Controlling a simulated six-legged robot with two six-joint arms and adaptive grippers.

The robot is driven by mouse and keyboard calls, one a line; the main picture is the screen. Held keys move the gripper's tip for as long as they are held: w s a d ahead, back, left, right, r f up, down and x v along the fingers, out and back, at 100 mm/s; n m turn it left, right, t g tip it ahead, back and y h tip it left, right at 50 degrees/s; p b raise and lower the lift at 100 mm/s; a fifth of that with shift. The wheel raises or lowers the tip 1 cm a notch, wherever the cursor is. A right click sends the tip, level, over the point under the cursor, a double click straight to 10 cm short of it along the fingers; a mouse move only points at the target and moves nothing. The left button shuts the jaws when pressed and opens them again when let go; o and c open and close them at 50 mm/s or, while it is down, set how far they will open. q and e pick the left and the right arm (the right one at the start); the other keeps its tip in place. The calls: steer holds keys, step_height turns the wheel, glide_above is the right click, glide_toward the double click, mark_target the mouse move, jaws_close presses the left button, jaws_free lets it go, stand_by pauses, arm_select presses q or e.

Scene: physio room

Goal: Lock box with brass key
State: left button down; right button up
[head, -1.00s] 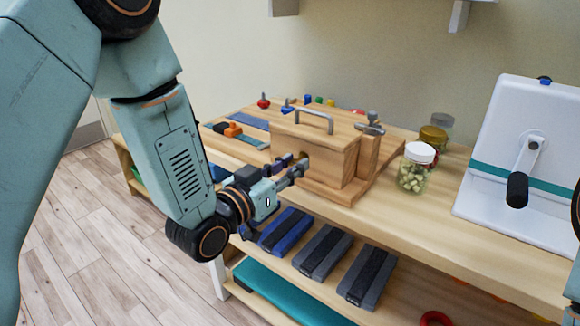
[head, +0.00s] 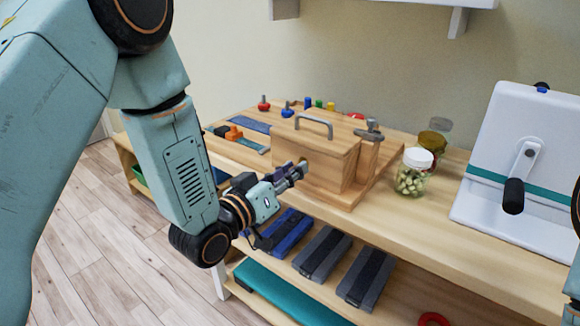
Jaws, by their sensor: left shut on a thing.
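The wooden box (head: 325,165) with a grey metal handle on its lid stands on the wooden table, its lid closed. My left gripper (head: 298,170) is at the box's left front face, its fingers shut close to the face. What it grips, presumably the brass key, is hidden by the fingers, and I cannot tell how far it is in the lock. My right gripper is not in view; only a bit of my right arm shows at the right edge.
A glass jar with a white lid (head: 413,172) stands right of the box. A white crank device (head: 520,160) is farther right. Colored pegs (head: 308,103) are behind the box. Grey weights (head: 322,253) lie on the shelf below. The floor at left is clear.

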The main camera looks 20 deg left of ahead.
arm_select(q)
steer(key=shift+n+p, duration=3.2)
steer(key=shift+n, duration=3.6)
steer(key=shift+f, duration=0.1)
steer(key=c, duration=1.1)
jaws_free()
steer(key=v, duration=1.2)
